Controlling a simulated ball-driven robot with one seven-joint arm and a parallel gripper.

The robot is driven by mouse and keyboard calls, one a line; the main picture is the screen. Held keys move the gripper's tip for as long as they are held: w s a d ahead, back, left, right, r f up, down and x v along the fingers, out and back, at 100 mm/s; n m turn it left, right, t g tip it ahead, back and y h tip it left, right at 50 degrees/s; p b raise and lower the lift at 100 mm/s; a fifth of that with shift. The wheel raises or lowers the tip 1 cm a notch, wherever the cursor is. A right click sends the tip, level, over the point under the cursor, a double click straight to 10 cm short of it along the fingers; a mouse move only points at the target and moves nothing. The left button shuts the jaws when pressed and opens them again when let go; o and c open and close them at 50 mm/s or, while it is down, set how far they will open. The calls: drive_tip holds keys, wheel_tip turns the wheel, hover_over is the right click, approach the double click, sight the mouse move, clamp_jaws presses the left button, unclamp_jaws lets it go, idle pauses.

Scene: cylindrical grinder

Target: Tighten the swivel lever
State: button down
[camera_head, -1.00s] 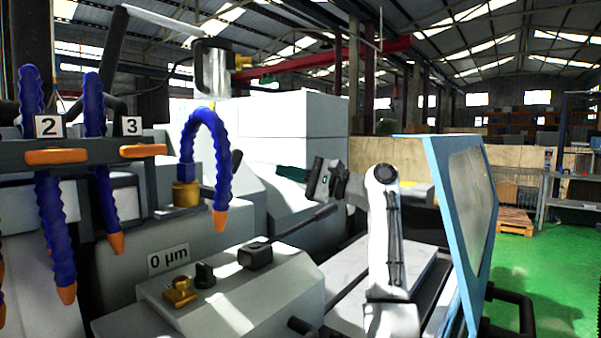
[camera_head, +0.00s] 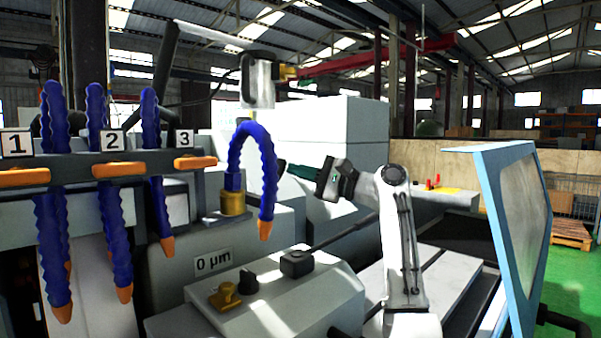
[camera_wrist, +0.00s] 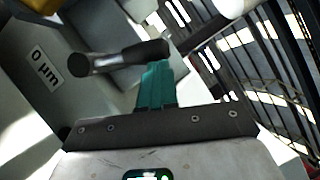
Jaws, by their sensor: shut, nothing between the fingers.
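The swivel lever, a black block (camera_head: 297,263) with a thin rod and thicker dark grip, sits on the sloped grey housing (camera_head: 335,292) in the head view. Its grip slants up to the right, and its end comes close to my arm's outline. My gripper (camera_head: 288,168), with teal fingers, is above the lever and points left. In the wrist view the lever's black grip (camera_wrist: 143,54) lies across the picture at the tips of my gripper (camera_wrist: 157,70). The fingers are shut and empty. I cannot tell whether they touch the grip.
Blue coolant hoses (camera_head: 262,165) with orange tips hang left of my gripper. Brass and black knobs (camera_head: 226,297) stand left of the lever near the 0 µm label (camera_head: 213,262). A blue-framed guard door (camera_head: 490,200) stands right of my arm. Green floor lies beyond it.

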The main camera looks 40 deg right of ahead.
drive_tip(key=shift+a+r+n, duration=0.2)
drive_tip(key=shift+r+n, duration=0.05)
drive_tip(key=shift+n, duration=0.15)
drive_tip(key=shift+a+r+g+p, duration=0.1)
drive_tip(key=shift+g+p, duration=0.2)
drive_tip(key=shift+p, duration=0.05)
drive_tip(key=shift+a+r+n+g+p, duration=0.4)
drive_tip(key=shift+a+r+n+p, duration=0.25)
drive_tip(key=shift+n, duration=0.35)
drive_tip(key=a+n+g+h+p, duration=0.2)
drive_tip(key=a+n+g+p, duration=0.1)
drive_tip(key=a+n, duration=0.4)
drive_tip(key=shift+a+r+h+p, duration=0.3)
drive_tip(key=shift+r+p, duration=0.1)
drive_tip(key=shift+p, duration=0.25)
drive_tip(key=shift+s, duration=0.15)
